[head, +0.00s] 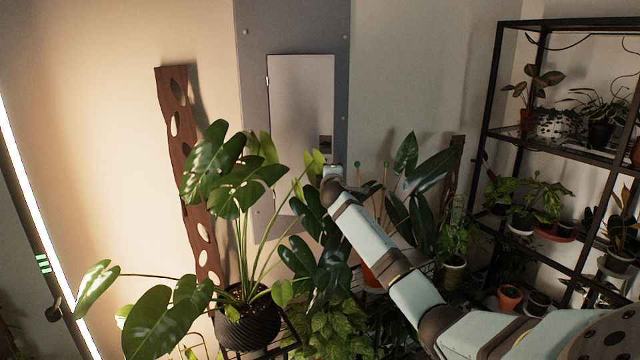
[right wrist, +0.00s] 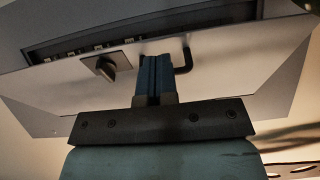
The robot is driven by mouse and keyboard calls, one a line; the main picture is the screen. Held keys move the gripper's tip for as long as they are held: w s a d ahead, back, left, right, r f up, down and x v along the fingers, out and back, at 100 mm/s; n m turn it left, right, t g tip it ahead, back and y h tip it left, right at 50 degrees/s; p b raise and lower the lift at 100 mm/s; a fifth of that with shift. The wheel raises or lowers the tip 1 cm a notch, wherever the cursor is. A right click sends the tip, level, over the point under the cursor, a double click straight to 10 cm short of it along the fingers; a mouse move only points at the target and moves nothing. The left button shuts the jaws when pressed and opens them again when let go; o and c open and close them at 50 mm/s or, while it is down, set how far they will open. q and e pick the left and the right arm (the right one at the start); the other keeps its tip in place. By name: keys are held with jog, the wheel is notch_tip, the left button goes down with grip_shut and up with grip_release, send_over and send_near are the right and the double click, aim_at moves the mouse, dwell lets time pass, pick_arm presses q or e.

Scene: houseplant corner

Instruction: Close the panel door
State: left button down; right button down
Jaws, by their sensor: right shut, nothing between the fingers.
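The panel door (head: 300,100) is a pale rectangular door on a grey wall panel (head: 255,60) at the upper middle of the head view. In the right wrist view the door (right wrist: 225,75) stands ajar, with a dark gap and a row of breakers (right wrist: 100,47) behind its edge. A dark latch knob (right wrist: 106,67) and a black handle (right wrist: 184,58) are on it. My right gripper (right wrist: 154,68) is shut and empty, its fingertips over the door face between knob and handle. I cannot tell whether they touch it. My left gripper is not in view.
A large leafy plant in a dark ribbed pot (head: 248,322) stands in front of the panel, its leaves close to my right arm. A black shelf (head: 492,90) with potted plants is at the right. A perforated brown board (head: 178,130) leans left of the panel.

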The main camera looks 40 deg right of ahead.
jog(key=w+d+n+t+y, duration=0.1)
jog(key=w+d, duration=0.2)
jog(key=w+d+n+y+p, duration=0.1)
jog(key=w+d, duration=0.2)
jog(key=w+d+n+t+y+p, duration=0.1)
jog(key=w+d+y, duration=0.1)
jog(key=d, duration=0.1)
jog(key=shift+w+t, duration=0.3)
jog(key=shift+w, duration=0.1)
jog(key=shift+s+f, duration=0.1)
jog(key=shift+f, duration=0.05)
dwell(0.4)
